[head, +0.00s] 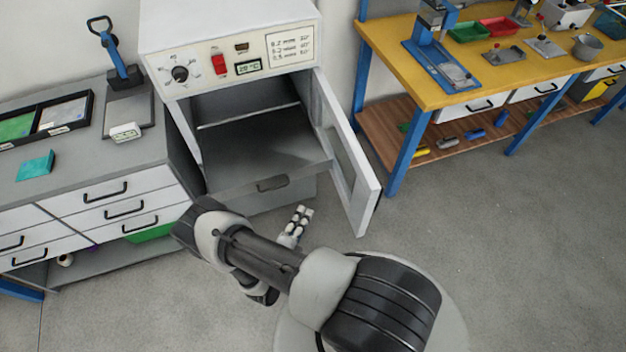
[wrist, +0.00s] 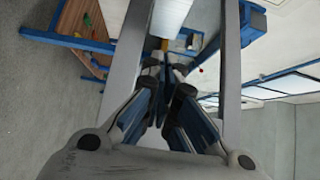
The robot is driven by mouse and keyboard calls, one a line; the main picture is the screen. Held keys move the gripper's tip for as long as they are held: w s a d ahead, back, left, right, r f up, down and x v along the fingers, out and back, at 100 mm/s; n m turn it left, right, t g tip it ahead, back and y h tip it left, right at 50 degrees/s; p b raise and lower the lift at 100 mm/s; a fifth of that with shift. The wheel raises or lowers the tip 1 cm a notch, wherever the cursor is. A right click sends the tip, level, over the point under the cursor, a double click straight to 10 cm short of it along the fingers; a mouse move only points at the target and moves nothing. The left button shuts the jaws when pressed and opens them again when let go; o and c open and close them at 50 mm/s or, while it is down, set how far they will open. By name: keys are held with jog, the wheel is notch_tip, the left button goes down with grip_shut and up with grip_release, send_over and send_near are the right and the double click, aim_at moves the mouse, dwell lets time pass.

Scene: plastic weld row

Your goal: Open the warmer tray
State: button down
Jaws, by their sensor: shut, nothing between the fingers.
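The warmer (head: 230,28) is a white cabinet with a knob, a red switch and a small display. Its white door (head: 345,160) stands wide open to the right. The grey tray (head: 255,150) shows in the opening, with a dark handle (head: 272,184) on its front. The tray's front appears to stand out past the opening; how far is hard to tell. My gripper (wrist: 180,80) is shut and empty in the wrist view.
A grey bench (head: 60,185) with white drawers stands left of the warmer. A yellow workbench (head: 400,50) with blue legs and a wooden lower shelf stands at the right. The open door juts over the floor. The floor (head: 480,240) at the right is clear.

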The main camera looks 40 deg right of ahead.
jog(key=shift+w+a+b+x, duration=0.2)
jog(key=shift+w+b+x, duration=0.2)
jog(key=shift+x, duration=1.7)
jog(key=shift+w+a+b+x, duration=0.25)
jog(key=shift+w+b+x, duration=0.15)
jog(key=shift+x, duration=1.75)
jog(key=shift+w+a+b+x, duration=0.2)
jog(key=shift+w+b+x, duration=0.2)
jog(key=shift+x, duration=1.7)
